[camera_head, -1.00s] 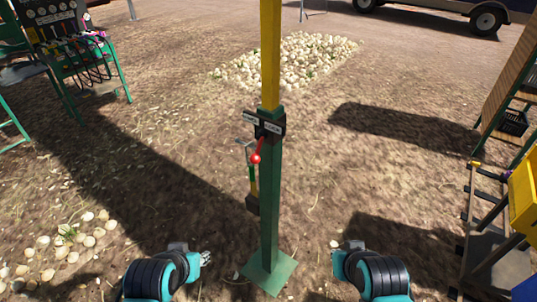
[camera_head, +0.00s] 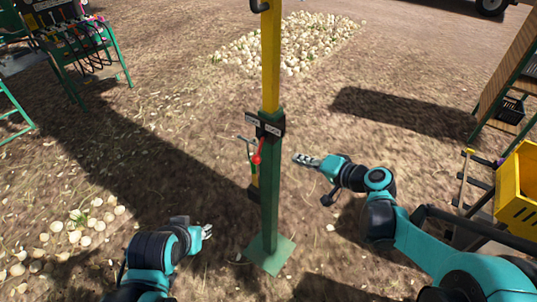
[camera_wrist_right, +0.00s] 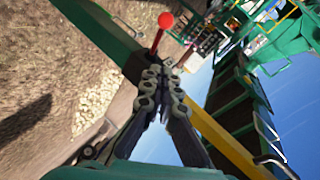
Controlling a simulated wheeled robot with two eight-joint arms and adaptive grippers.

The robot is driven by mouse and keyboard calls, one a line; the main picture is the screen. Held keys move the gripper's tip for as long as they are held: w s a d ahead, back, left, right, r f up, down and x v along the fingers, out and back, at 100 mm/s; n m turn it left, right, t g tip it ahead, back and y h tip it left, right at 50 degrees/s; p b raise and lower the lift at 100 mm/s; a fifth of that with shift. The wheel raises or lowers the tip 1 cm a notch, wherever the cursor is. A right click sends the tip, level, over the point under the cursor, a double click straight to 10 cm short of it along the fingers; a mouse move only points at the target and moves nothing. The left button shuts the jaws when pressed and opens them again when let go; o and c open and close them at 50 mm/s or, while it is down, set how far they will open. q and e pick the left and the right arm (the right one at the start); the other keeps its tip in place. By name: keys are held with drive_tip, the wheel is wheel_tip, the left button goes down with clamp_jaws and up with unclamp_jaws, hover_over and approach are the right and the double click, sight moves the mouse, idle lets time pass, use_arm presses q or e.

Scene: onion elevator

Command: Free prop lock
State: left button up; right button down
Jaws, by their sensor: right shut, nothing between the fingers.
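The prop is a green post (camera_head: 270,195) on a square foot, with a yellow inner post (camera_head: 270,60) rising from it. A dark labelled lock bracket (camera_head: 265,124) sits at the joint, and a red-knobbed lever (camera_head: 257,158) hangs down from it on the left. My right gripper (camera_head: 300,160) is shut and empty, to the right of the post and apart from it, near knob height. In the right wrist view the red knob (camera_wrist_right: 165,20) shows beyond the shut fingertips (camera_wrist_right: 163,75). My left gripper (camera_head: 208,231) is low, left of the post; its jaw state is unclear.
A yellow crate (camera_head: 518,195) and wooden rack stand at the right. A green stand (camera_head: 85,65) with hanging cords is at the upper left. Onions lie in a pile (camera_head: 290,42) behind the post and at the lower left. Open ground surrounds the post.

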drive_tip(key=shift+a, duration=0.1)
drive_tip(key=b, duration=0.2)
approach(260, 148)
drive_tip(key=shift+w+a+f, duration=0.1)
drive_tip(key=shift+a+f, duration=0.45)
drive_tip(key=shift+a, duration=0.3)
drive_tip(key=shift+w+a+f, duration=0.15)
drive_tip(key=shift+a+f, duration=0.4)
drive_tip(key=shift+a, duration=0.3)
